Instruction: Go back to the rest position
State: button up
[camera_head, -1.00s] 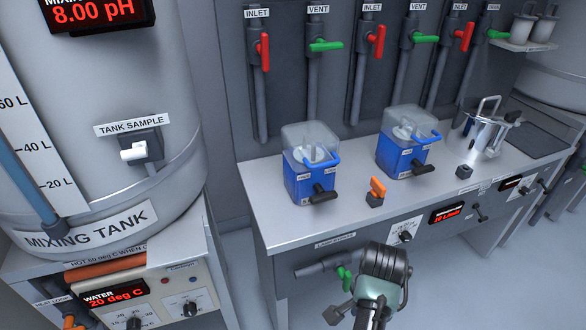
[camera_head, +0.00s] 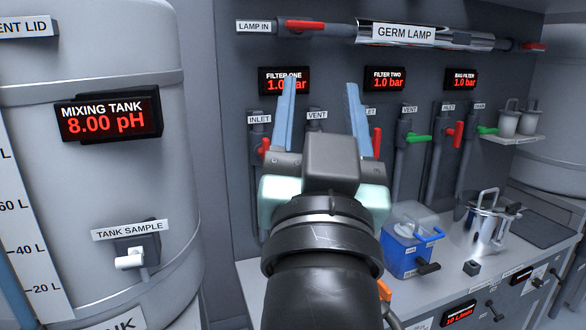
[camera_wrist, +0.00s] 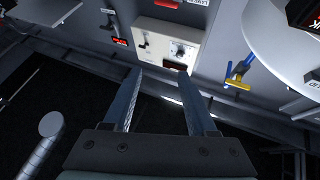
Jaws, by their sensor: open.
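My gripper (camera_head: 321,103) is raised in the middle of the head view, its two blue-grey fingers pointing up and spread apart with nothing between them. It stands in front of the wall of valves and hides part of the bench and of the pipes. In the wrist view my gripper (camera_wrist: 158,95) also shows open and empty. No object touches the fingers in either view.
The mixing tank (camera_head: 100,190) stands at the left. A blue filter box (camera_head: 405,262) and a steel pot (camera_head: 490,222) stand on the bench (camera_head: 445,290) at right. The germ lamp (camera_head: 410,35) runs along the wall above.

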jog(key=s+a+r+n+t+y+p, duration=0.2)
jog(key=s+a+r+t, duration=0.15)
jog(key=s+r, duration=0.55)
notch_tip(320, 180, up, 19)
jog(key=p, duration=1.9)
jog(key=shift+w+d, duration=0.25)
jog(key=shift+d, duration=0.2)
